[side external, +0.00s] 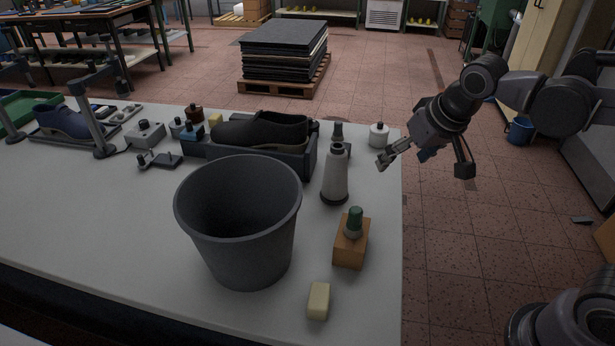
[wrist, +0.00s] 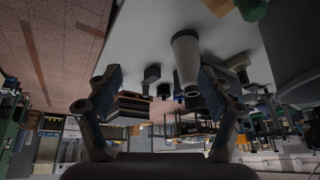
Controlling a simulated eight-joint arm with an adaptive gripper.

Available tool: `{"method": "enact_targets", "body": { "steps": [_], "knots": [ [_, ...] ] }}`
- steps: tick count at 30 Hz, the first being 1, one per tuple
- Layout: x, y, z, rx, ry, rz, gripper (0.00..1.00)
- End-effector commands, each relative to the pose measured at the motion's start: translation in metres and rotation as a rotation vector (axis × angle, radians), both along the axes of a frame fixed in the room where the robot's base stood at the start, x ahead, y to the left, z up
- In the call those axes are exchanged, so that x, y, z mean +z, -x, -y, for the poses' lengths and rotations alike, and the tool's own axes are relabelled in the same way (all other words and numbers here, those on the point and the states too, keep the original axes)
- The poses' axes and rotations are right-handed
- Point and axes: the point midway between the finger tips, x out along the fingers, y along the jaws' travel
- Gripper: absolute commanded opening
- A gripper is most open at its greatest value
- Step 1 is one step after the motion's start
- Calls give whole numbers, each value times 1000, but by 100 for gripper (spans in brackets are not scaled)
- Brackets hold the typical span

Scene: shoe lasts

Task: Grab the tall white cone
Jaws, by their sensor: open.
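The tall white cone (side external: 335,178) stands upright on the table near its right edge, with a dark base and dark collar at its top. It also shows upside down in the wrist view (wrist: 187,62), between the fingers in the picture but closer to the right one. My gripper (side external: 424,165) is open and empty, to the right of the cone beyond the table's edge, clearly apart from it. Its two spread fingers frame the wrist view (wrist: 162,80).
A large grey bucket (side external: 241,245) stands left of the cone. A wooden block with a green-topped piece (side external: 351,250) and a cream block (side external: 318,300) are in front. Behind are a shoe in a dark tray (side external: 303,165) and a white bottle (side external: 378,135).

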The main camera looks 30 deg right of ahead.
Motion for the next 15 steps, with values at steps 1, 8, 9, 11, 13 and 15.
{"method": "enact_targets", "body": {
  "steps": [1,8,9,11,13,15],
  "knots": [
    [4,-14,-7,-25,-2,-16,80],
    [8,-68,-34,-176,-3,-72,80],
    [7,-76,-39,-201,-2,-79,80],
    [5,-88,-46,-238,0,-87,80],
    [3,-99,-53,-276,3,-93,80],
    [1,-107,-59,-305,8,-98,80]
  ]
}}
